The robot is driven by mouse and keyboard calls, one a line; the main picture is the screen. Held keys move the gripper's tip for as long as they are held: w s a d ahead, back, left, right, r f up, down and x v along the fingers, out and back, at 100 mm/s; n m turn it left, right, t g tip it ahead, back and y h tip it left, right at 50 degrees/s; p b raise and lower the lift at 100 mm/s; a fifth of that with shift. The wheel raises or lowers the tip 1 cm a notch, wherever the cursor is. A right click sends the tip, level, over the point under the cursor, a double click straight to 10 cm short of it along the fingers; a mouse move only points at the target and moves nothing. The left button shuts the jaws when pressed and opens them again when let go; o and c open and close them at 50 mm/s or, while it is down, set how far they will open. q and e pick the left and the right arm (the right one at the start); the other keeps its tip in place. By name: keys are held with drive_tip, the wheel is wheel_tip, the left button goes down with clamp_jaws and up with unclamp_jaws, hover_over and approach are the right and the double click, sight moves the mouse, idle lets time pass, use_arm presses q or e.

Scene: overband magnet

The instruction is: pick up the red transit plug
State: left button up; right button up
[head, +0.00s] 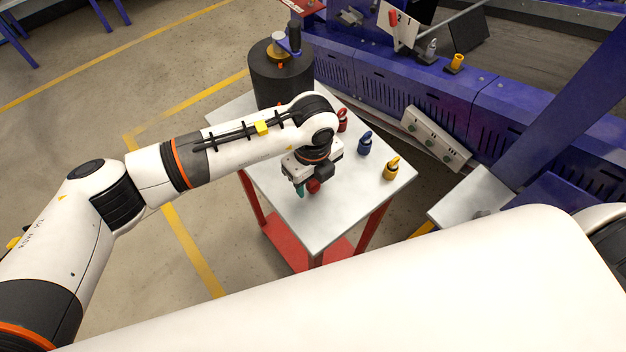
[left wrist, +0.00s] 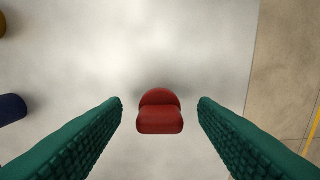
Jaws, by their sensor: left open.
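A red plug (left wrist: 160,112) with a rounded top is between the two green ribbed fingers of my left gripper (left wrist: 160,110) in the left wrist view. Clear gaps show on both sides, so the open fingers do not touch it there. In the head view my left gripper (head: 307,188) points down over the front part of the white table, with the red plug (head: 313,186) at its fingers, partly hidden. The frames do not label which is the transit plug. My right gripper is out of view.
A blue plug (head: 365,143) and a yellow plug (head: 391,169) stand on the white table top (head: 325,222), toward its right side. A black cylinder (head: 280,78) stands at the back. A panel box with green buttons (head: 434,138) is beyond the right edge.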

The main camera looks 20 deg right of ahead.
use_arm(q)
drive_tip(key=shift+c, duration=0.5)
drive_tip(key=c, duration=0.9)
drive_tip(key=shift+r, duration=0.15)
drive_tip(key=shift+c, duration=0.2)
